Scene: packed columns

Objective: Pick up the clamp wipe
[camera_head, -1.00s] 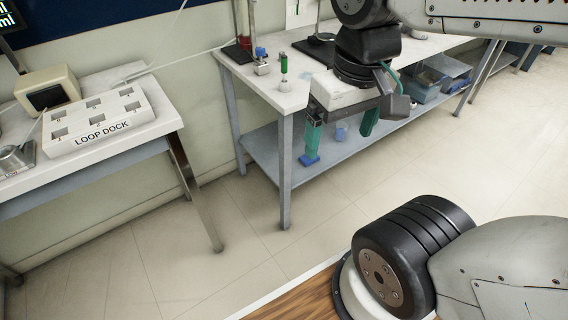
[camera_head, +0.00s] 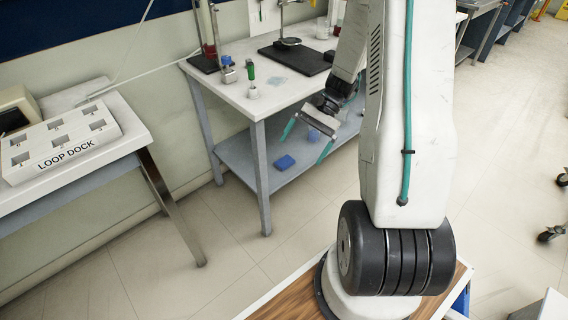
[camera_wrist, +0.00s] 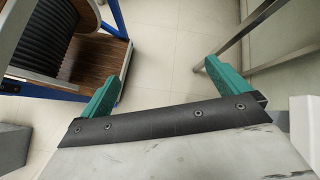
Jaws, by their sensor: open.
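A pale blue, thin flat patch (camera_head: 278,83) lies on the white bench top, in front of a black-based stand; it looks like the wipe, but it is too small to be sure. My gripper (camera_head: 307,141) is open and empty, in front of the bench's front edge and right of the patch in the head view. Its two green fingers also show wide apart in the wrist view (camera_wrist: 162,71), with bare floor between them. The patch does not show in the wrist view.
The bench (camera_head: 222,84) carries a green-topped item (camera_head: 251,80), a small blue-topped item (camera_head: 227,70) and the stand (camera_head: 290,42). A blue block (camera_head: 285,162) sits on the lower shelf. The LOOP DOCK (camera_head: 66,142) is on the left table. Floor between is clear.

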